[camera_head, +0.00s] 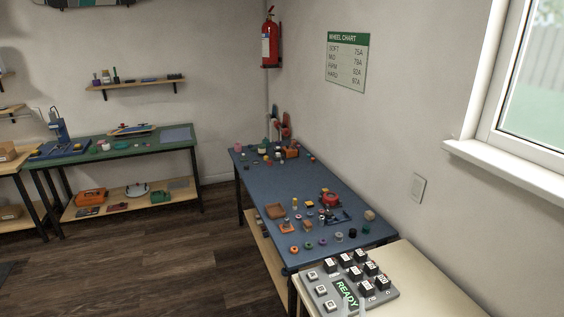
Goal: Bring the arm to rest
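No part of my arm or gripper can be made out for certain in the head view. A grey control panel (325,302) with several black-and-white keys lies on the cream table (425,283) at the lower right. The lower part of the panel is cut off by the picture's bottom edge.
A green bench (110,150) stands at the far left. The wood floor (170,255) between is clear. A window (535,75) is at right.

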